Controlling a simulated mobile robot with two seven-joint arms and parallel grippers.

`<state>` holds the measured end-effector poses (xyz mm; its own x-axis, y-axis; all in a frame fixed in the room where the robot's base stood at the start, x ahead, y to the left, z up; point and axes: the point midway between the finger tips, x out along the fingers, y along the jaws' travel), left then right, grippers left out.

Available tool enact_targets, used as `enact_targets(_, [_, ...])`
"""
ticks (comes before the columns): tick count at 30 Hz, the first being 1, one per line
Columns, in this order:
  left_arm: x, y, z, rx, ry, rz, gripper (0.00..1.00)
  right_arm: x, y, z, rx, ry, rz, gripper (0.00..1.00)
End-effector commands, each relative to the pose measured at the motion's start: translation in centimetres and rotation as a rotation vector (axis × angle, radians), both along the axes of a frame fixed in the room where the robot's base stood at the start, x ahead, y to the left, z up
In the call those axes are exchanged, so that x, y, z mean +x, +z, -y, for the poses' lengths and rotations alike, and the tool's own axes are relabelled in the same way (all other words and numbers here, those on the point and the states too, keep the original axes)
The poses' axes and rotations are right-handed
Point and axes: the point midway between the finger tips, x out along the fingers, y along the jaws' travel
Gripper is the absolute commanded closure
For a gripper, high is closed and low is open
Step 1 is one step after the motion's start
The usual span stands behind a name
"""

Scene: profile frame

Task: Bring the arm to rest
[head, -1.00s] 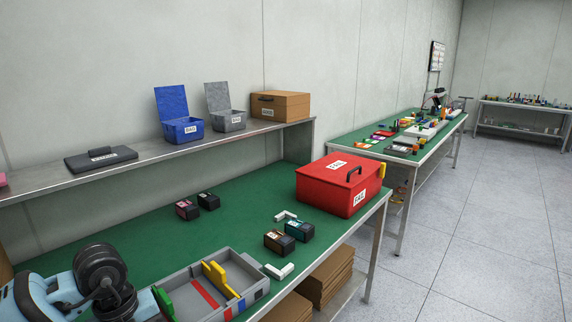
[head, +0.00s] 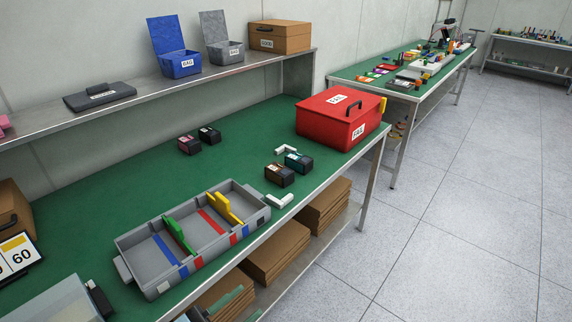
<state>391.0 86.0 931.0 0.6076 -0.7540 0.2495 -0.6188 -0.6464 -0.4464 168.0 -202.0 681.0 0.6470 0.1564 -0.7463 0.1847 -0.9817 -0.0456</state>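Neither of my arms shows clearly in the head view. Small grey and teal parts sit at the bottom edge, in front of the lower shelf. They may be the tips of my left gripper (head: 225,312), but too little shows to tell whether it is open or shut. My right gripper is out of the picture. A grey divided tray (head: 160,290) lies on the green bench top (head: 95,215), with a green piece (head: 178,236) and a yellow piece (head: 223,207) in it. No gripper touches the tray.
A red lidded box (head: 335,120) stands at the bench's right end. Dark small blocks (head: 279,175) and white corner pieces (head: 279,200) lie nearby. A translucent box (head: 50,302) and a sign (head: 18,255) are at lower left. Cardboard stacks (head: 275,258) fill the lower shelf.

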Motion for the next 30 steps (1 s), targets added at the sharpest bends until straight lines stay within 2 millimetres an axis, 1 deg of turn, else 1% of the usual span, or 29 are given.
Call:
enact_targets(1, [-0.4,-1.4,-1.2,-0.032,0.097,-0.082,0.6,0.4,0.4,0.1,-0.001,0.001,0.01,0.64])
enact_targets(2, [-0.5,-2.4,-2.0,-0.042,0.154,-0.131,0.6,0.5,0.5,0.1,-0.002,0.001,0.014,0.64])
enact_targets(4, [-1.3,-5.0,-3.9,-0.056,0.283,-0.256,0.6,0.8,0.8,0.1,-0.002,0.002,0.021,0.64])
enact_targets(5, [-1.9,-6.3,-4.7,-0.058,0.335,-0.312,0.6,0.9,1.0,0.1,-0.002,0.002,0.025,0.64])
enact_targets(6, [-2.8,-8.1,-5.8,-0.055,0.401,-0.392,0.6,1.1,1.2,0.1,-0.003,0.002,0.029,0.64])
enact_targets(7, [-3.7,-9.4,-6.5,-0.051,0.447,-0.453,0.6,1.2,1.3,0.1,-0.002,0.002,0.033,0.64])
enact_targets(8, [-4.7,-10.8,-7.3,-0.044,0.491,-0.517,0.6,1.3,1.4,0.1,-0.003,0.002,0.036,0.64])
enact_targets(9, [-6.3,-12.8,-8.2,-0.033,0.545,-0.605,0.6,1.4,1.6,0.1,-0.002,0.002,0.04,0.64])
enact_targets(11, [-8.8,-15.3,-9.4,-0.012,0.61,-0.729,0.6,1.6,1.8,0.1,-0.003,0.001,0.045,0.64])
enact_targets(12, [-10.6,-16.8,-10.0,0.004,0.645,-0.805,0.6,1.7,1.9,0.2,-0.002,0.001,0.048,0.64])
enact_targets(15, [-14.6,-19.7,-11.0,0.04,0.701,-0.969,0.6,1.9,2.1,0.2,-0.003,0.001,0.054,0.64])
enact_targets(18, [-17.8,-21.5,-11.5,0.065,0.728,-1.084,0.6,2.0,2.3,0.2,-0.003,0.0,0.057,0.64])
enact_targets(21, [-19.6,-22.4,-11.7,0.08,0.739,-1.149,0.6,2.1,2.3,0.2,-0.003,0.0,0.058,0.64])
enact_targets(24, [-20.3,-22.7,-11.7,0.087,0.742,-1.175,0.6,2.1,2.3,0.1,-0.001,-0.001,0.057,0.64])
enact_targets(30, [-20.4,-22.7,-11.7,0.088,0.741,-1.175,0.6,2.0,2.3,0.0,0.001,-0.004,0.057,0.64])
